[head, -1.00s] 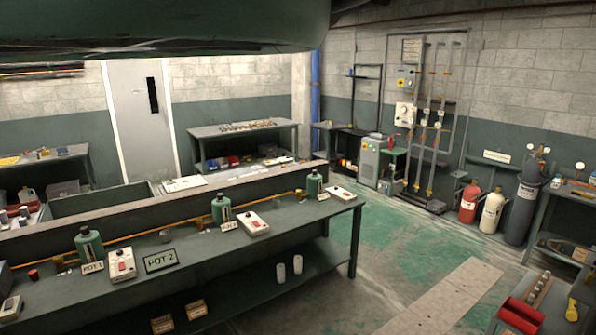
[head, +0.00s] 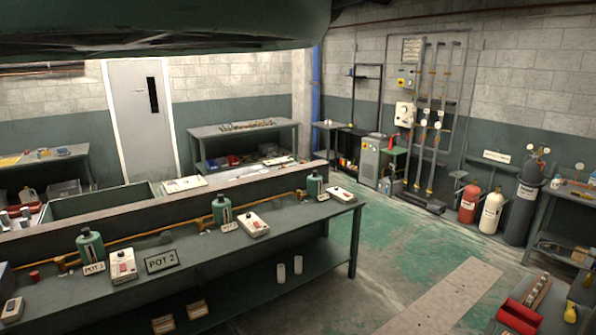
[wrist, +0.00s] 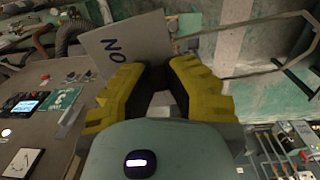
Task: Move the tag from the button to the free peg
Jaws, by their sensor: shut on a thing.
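In the wrist view, my gripper (wrist: 158,72) has yellow ridged fingers and is shut on a pale grey tag (wrist: 138,42). The tag is a flat plate with dark lettering that reads "NO"; the rest of its text is hidden or out of frame. It sticks out beyond the fingertips, tilted. The head view does not show the gripper or the tag clearly. I cannot pick out the task's button or the free peg with certainty in either view.
In the wrist view, a grey-brown surface at left carries a small screen (wrist: 22,105) and a white square plate (wrist: 22,162). In the head view, a long bench (head: 215,255) holds green bottles and white boxes.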

